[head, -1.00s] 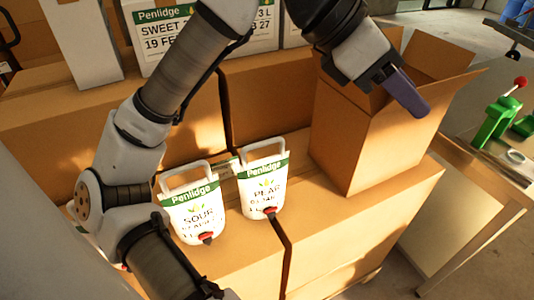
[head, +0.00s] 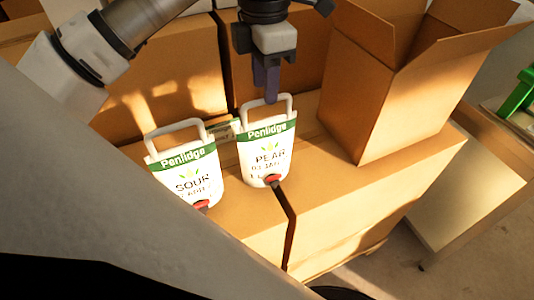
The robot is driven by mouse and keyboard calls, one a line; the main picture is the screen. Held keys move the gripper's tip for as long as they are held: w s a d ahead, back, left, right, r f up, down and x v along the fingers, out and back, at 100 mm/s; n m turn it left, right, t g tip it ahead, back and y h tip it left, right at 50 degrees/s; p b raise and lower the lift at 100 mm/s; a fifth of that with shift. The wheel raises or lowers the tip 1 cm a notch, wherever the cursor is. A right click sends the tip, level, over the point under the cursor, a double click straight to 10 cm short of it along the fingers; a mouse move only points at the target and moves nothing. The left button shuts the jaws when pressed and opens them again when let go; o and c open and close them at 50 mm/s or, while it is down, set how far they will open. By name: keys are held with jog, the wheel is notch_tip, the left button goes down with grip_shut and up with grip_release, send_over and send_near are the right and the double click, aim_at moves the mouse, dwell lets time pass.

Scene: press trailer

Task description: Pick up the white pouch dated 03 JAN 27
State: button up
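A white pouch with a green band (head: 265,148), marked PEAR, stands upright on the cardboard boxes. Its date line is small and blurred but seems to read 03 JAN. A second white pouch (head: 187,172), marked SOUR, stands to its left; its date is not legible. Both have a loop handle on top and a red tap low at the front. My gripper (head: 269,88) points down at the PEAR pouch's handle, its purple fingertips overlapping the handle's top edge in the picture. I cannot tell whether they touch it, or how far apart the fingers are.
An open cardboard box (head: 370,95) with raised flaps stands right of the PEAR pouch. Taller boxes (head: 165,75) stand behind the pouches. The box top (head: 315,190) right of the PEAR pouch is clear. A green object (head: 518,92) is at the far right.

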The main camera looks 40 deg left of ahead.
jog(key=f+b, duration=0.1)
jog(key=f, duration=0.1)
jog(key=f+b, duration=0.1)
jog(key=f, duration=0.1)
jog(key=f+b, duration=0.1)
jog(key=f, duration=0.1)
jog(key=shift+w+f+b, duration=0.25)
jog(key=shift+f+b, duration=0.05)
jog(key=shift+r, duration=0.1)
grip_shut()
dwell(1.1)
